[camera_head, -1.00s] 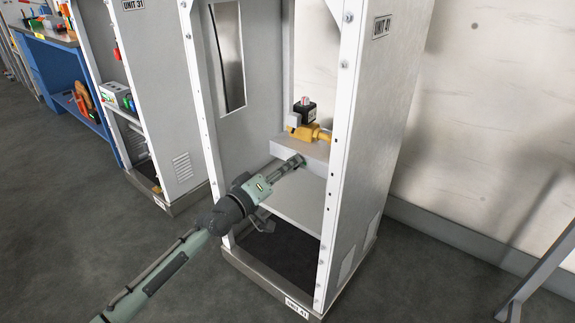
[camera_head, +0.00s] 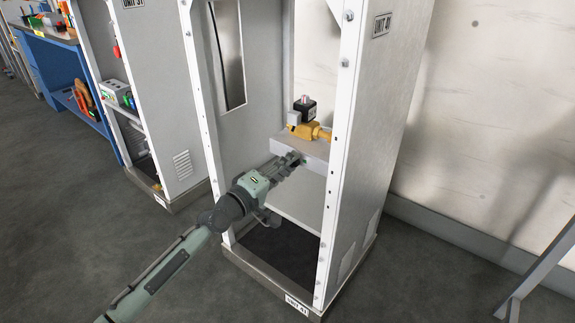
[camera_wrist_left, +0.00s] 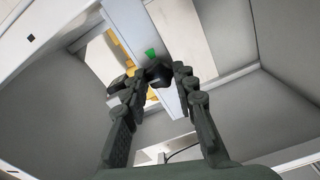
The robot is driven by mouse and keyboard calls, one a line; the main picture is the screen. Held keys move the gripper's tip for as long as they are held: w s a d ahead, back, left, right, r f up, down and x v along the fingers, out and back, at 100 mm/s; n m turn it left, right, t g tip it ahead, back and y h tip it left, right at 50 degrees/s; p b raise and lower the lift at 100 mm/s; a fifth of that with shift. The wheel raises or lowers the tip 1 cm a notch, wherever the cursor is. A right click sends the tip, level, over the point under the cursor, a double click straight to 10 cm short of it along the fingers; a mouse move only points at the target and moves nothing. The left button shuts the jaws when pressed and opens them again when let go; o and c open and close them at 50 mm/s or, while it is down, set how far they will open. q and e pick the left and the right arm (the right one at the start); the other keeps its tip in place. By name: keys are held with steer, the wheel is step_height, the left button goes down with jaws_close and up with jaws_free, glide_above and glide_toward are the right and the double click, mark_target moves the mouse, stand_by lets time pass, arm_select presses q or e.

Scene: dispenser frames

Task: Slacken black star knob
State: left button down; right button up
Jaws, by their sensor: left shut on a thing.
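The black star knob (camera_wrist_left: 160,75) shows in the left wrist view, between the fingertips of my left gripper. It sits on the front of the light grey block inside the cabinet, beside a small green mark (camera_wrist_left: 151,53). My left gripper (camera_wrist_left: 160,82) is shut on the knob, one finger on each side. In the head view my left gripper (camera_head: 297,159) is at the front face of the grey block (camera_head: 316,154) and hides the knob. My right gripper is in neither view.
A brass valve with a black coil (camera_head: 304,117) sits on top of the block. The open cabinet's white front posts (camera_head: 339,150) stand either side of my arm. Another cabinet (camera_head: 150,90) and a blue workbench (camera_head: 62,72) are at the left. The floor in front is clear.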

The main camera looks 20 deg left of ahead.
arm_select(q)
steer(key=c, duration=1.2)
jaws_free()
steer(key=v, duration=1.2)
